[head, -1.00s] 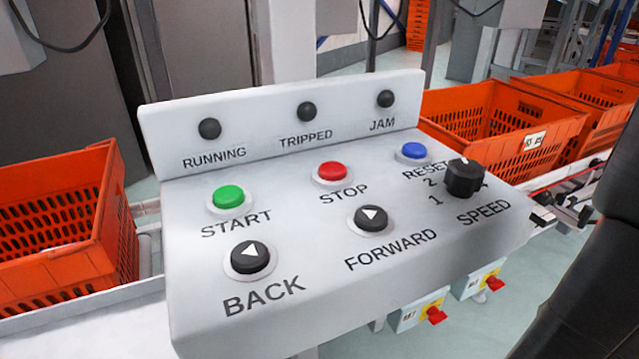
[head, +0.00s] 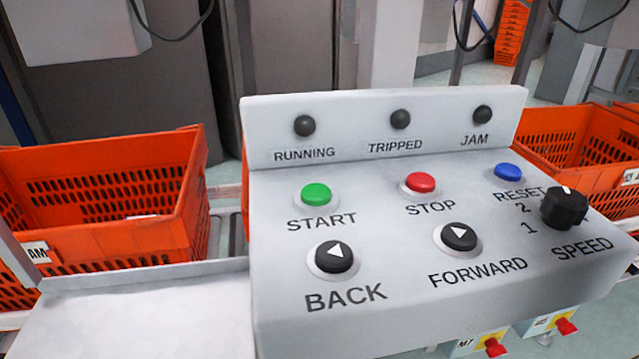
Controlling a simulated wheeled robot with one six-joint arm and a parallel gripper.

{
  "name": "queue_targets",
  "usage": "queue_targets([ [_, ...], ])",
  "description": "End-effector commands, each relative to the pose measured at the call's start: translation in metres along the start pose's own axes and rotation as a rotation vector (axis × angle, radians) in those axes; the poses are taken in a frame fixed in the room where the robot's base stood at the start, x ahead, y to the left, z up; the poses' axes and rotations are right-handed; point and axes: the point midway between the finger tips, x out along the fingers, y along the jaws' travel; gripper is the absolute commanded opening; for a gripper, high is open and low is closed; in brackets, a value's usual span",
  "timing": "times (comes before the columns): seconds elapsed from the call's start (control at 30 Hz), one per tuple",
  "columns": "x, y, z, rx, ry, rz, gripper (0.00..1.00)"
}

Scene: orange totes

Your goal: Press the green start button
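The green start button (head: 316,195) sits in a pale ring on the sloped top of a grey control panel (head: 400,215), above the word START. The red STOP button (head: 420,183) and the blue RESET button (head: 508,172) are to its right. The black BACK button (head: 334,256) is below it and the black FORWARD button (head: 458,237) is below and to the right. A black SPEED knob (head: 564,208) is at the panel's right. The dark RUNNING lamp (head: 305,126) is above the start button. My gripper is not in view.
An orange tote (head: 100,200) stands left of the panel on the conveyor, and another tote (head: 580,150) stands behind its right side. Red switches (head: 495,347) on yellow boxes hang below the panel. A white flat surface (head: 140,315) lies at front left. The space over the buttons is clear.

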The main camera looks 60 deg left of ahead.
Motion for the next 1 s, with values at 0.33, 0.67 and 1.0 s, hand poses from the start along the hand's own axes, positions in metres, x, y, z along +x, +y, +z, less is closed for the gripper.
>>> queue_targets([
  [0.33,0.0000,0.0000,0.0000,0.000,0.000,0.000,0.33],
  [0.67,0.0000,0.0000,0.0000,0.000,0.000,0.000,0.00],
  [1.0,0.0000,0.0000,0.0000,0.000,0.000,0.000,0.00],
])
